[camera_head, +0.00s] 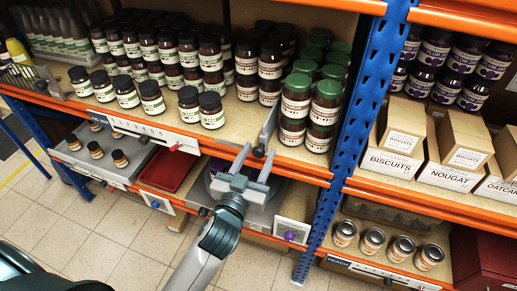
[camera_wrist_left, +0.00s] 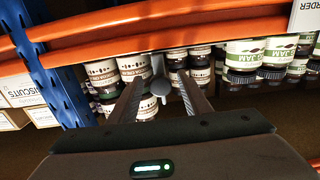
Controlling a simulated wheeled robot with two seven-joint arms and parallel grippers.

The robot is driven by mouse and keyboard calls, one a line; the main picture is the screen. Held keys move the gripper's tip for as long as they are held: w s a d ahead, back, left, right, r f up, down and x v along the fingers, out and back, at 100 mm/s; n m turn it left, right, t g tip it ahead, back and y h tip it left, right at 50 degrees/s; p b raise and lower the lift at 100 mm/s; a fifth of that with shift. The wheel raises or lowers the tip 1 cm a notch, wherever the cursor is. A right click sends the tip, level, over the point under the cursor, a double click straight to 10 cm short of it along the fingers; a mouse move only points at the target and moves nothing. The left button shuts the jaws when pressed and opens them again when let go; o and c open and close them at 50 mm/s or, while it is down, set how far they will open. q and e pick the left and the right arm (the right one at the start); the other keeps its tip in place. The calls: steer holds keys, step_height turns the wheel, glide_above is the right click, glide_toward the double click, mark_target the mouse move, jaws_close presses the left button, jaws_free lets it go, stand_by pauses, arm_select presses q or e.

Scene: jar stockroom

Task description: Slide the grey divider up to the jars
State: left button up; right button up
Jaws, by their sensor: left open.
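The grey divider (camera_head: 269,128) stands upright on the upper shelf, a round knob at its front end. In the wrist view the divider (camera_wrist_left: 158,66) and its knob (camera_wrist_left: 160,86) show between my fingers. My left gripper (camera_head: 257,157) is open at the shelf edge, its fingers on either side of the knob, with a visible gap in the wrist view (camera_wrist_left: 159,98). Green-lidded jars (camera_head: 325,112) stand just right of the divider. Dark-lidded jars (camera_head: 211,112) stand to its left, across bare shelf. My right gripper is not in view.
The orange shelf beam (camera_head: 220,139) runs below the divider. A blue post (camera_head: 362,95) stands right of the green-lidded jars. Below are a red tray (camera_head: 166,170) and a grey scale-like tray (camera_head: 120,165) with small jars. Bare shelf (camera_head: 238,118) lies left of the divider.

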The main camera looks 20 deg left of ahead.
arm_select(q)
steer(key=shift+w, duration=0.4)
jaws_close()
steer(key=a, duration=0.4)
steer(key=a+p, duration=0.1)
steer(key=a, duration=0.4)
steer(key=a+p, duration=0.1)
steer(key=a, duration=0.3)
steer(key=shift+w+a, duration=0.15)
steer(key=shift+w, duration=0.1)
steer(key=shift+c, duration=2)
jaws_free()
steer(key=o, duration=0.4)
steer(key=shift+a, duration=0.2)
